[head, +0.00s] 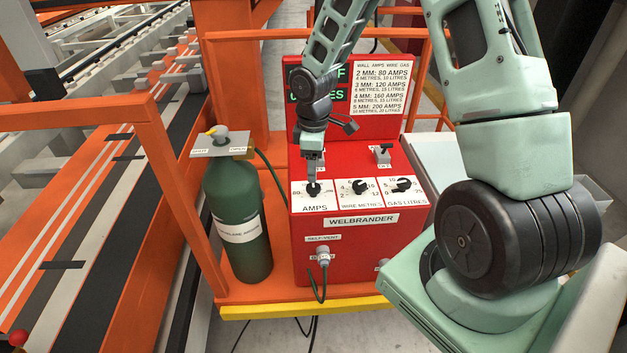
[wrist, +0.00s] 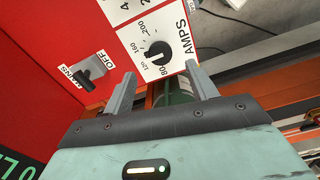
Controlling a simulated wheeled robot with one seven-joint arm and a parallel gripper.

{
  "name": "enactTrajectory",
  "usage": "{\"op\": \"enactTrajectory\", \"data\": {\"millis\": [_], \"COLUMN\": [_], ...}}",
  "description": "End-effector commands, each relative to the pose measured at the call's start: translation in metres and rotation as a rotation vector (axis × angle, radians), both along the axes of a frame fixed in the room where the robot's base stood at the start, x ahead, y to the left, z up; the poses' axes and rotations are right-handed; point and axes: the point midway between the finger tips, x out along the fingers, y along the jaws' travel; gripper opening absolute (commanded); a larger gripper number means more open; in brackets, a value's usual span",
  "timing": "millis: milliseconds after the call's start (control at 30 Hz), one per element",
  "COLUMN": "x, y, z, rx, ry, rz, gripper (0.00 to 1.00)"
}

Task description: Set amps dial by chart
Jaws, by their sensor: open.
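The amps dial (head: 313,188) is a black knob on a white plate at the left of the red welder's (head: 360,245) control row. In the wrist view the dial (wrist: 158,53) shows marks including 80, 120, 160 and 200; its pointer seems to face the 80–120 side, but I cannot tell exactly. My gripper (head: 314,168) is just above the dial. Its open fingers (wrist: 162,85) stand apart in the wrist view, with the knob beyond them and nothing held. The chart (head: 381,85) lists 2 mm: 80, 3 mm: 120, 4 mm: 160, 5 mm: 200 amps. My arm partly hides the green-lettered display (head: 340,75).
The wire metres dial (head: 360,187) and gas litres dial (head: 402,185) sit close to the right. A mains switch (wrist: 88,78) is near the left finger in the wrist view. A green gas cylinder (head: 238,220) stands left of the welder, and orange rails (head: 95,110) flank it.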

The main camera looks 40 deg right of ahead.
Motion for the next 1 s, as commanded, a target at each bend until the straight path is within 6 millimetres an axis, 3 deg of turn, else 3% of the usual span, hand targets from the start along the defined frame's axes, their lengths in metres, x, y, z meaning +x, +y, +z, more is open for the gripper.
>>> {"op": "enactTrajectory", "data": {"millis": [100,333,767,933,1000], "x": [-0.001,0.000,0.000,0.000,0.000], "y": [0.001,0.000,0.000,0.000,0.000], "z": [-0.024,-0.055,-0.065,-0.065,-0.065], "rx": [0.001,0.000,0.000,0.000,0.000], "ry": [0.005,0.003,0.000,0.000,0.000], "rz": [0.002,0.000,0.000,0.000,0.000], "gripper": [0.57,0.57,0.57,0.13,0.13]}}
